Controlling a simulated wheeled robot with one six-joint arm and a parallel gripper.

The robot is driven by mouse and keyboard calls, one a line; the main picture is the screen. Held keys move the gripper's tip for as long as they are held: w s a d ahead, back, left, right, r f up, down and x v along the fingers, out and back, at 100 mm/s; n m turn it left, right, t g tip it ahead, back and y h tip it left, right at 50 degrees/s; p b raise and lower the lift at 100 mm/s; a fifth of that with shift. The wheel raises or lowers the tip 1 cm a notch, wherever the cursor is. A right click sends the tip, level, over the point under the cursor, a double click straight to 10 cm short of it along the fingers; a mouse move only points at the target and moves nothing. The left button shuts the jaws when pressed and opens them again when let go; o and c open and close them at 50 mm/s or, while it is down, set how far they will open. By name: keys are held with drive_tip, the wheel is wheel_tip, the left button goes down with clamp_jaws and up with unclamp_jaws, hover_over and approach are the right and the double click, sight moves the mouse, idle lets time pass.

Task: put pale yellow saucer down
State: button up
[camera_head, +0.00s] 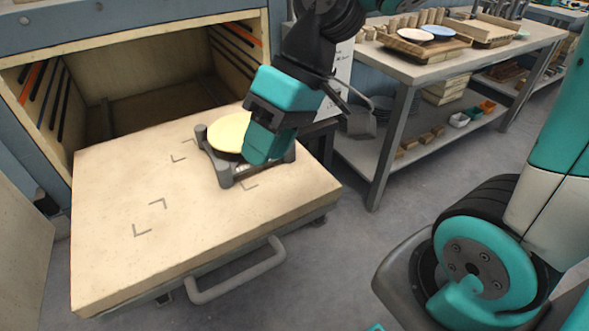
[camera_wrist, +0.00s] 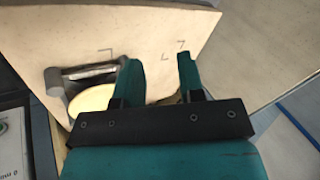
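The pale yellow saucer (camera_head: 228,133) sits on a dark stand (camera_head: 227,180) on the pulled-out slab (camera_head: 130,210). My gripper (camera_head: 264,150) is at the saucer's right side in the head view and hides part of its right edge. In the wrist view the saucer (camera_wrist: 92,100) lies left of the fingers, partly behind the left one. The two fingers of my gripper (camera_wrist: 160,62) stand apart with nothing visible between them. Whether a finger touches the saucer cannot be told.
Corner marks (camera_head: 150,217) are drawn on the slab, whose front left is bare. A handle (camera_head: 238,272) sticks out at its front. The dryer's open cavity (camera_head: 140,85) is behind. A bench (camera_head: 440,67) with plates and wooden racks stands at the back right.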

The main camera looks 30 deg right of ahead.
drive_tip(key=s+n+h, duration=0.1)
drive_tip(key=s, duration=0.6)
drive_tip(key=shift+s+a+r+n+h, duration=0.25)
drive_tip(key=shift+s+n+h, duration=0.1)
drive_tip(key=shift+n+h, duration=0.05)
idle(0.5)
